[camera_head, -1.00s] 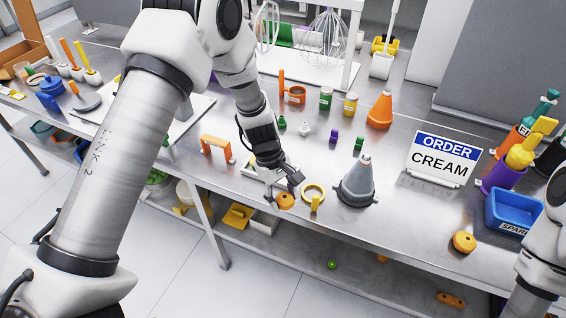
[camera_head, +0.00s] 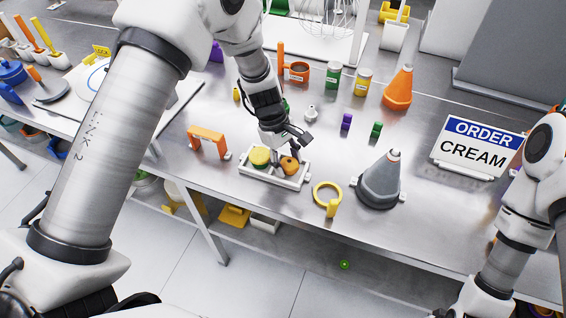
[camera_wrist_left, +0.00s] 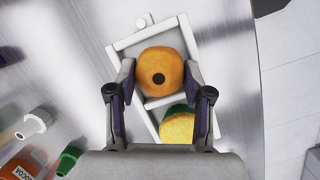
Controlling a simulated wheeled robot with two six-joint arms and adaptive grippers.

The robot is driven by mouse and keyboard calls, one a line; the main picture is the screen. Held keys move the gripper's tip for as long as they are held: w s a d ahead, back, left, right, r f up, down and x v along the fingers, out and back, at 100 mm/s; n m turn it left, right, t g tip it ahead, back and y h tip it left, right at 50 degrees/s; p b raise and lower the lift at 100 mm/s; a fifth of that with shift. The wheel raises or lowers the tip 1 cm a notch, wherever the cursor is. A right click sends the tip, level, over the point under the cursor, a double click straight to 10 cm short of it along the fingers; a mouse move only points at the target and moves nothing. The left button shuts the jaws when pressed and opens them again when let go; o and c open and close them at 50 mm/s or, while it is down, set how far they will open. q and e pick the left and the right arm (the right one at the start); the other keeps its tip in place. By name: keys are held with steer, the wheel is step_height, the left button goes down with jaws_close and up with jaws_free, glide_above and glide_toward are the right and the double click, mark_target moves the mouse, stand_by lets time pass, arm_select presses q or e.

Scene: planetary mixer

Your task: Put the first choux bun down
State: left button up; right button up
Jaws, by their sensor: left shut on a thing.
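My left gripper (camera_head: 291,150) is shut on an orange-brown choux bun (camera_head: 289,166). In the left wrist view the bun (camera_wrist_left: 160,78) sits between the two fingers (camera_wrist_left: 160,88), with a dark round hole on top. The bun is at the right compartment of a white two-part tray (camera_head: 274,179); I cannot tell whether it touches the tray floor. A yellow-topped piece with green under it (camera_head: 260,156) is in the other compartment. My right arm shows at the lower right, its gripper out of view.
A yellow ring (camera_head: 327,208) and a grey cone (camera_head: 379,182) stand right of the tray. An orange arch (camera_head: 207,141) stands to its left. An ORDER CREAM sign (camera_head: 478,144) is farther right. The table's front edge is close to the tray.

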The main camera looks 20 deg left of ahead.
arm_select(q)
steer(key=shift+w+a, duration=0.2)
steer(key=shift+a, duration=0.05)
steer(key=shift+d+f, duration=0.1)
steer(key=shift+f, duration=0.1)
steer(key=shift+s+f, duration=0.3)
steer(key=shift+s, duration=0.05)
steer(key=o, duration=0.6)
steer(key=shift+o, duration=1.1)
steer(key=shift+d+f, duration=0.1)
steer(key=shift+w, duration=0.3)
steer(key=b+v, duration=0.1)
steer(key=v, duration=1.2)
steer(key=shift+r, duration=0.2)
